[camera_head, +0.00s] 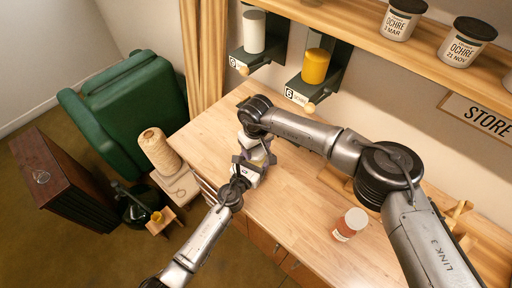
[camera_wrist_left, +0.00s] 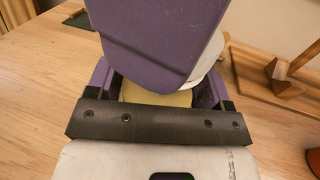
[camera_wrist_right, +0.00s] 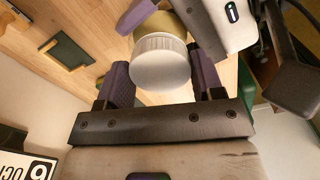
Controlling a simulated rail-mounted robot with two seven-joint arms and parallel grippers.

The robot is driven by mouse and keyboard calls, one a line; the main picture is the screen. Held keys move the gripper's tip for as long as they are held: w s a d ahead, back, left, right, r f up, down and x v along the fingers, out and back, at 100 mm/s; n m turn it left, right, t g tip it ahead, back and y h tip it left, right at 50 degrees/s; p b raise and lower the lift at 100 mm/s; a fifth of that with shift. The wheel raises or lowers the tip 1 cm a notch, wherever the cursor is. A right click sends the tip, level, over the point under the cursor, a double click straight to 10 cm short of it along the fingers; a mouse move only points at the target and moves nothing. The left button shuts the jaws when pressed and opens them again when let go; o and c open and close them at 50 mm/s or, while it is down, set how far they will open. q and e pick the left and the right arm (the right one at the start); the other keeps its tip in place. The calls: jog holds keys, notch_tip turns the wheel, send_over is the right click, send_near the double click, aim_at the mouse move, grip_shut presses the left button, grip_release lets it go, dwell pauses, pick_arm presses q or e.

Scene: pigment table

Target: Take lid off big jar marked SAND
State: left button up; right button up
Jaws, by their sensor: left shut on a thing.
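The big jar (camera_wrist_right: 178,27) shows in the right wrist view as a yellowish body with a ribbed white lid (camera_wrist_right: 161,62) facing my right gripper. My left gripper (camera_wrist_left: 155,90) is shut on the jar body, which shows yellowish between its purple fingers in the left wrist view. My right gripper (camera_wrist_right: 164,80) is open, its two purple fingers at either side of the lid; firm contact is not visible. In the head view, my right gripper (camera_head: 259,148) comes from above, close to my left gripper, and they hide most of the jar. I cannot read its label.
The wooden table (camera_head: 300,215) is mostly clear at its middle. A small white-lidded jar with red contents (camera_head: 350,225) stands at the right. A shelf (camera_head: 330,22) with ochre jars and wall dispensers (camera_head: 316,66) line the back. A twine spool (camera_head: 159,150) stands left.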

jog(key=o, duration=0.4)
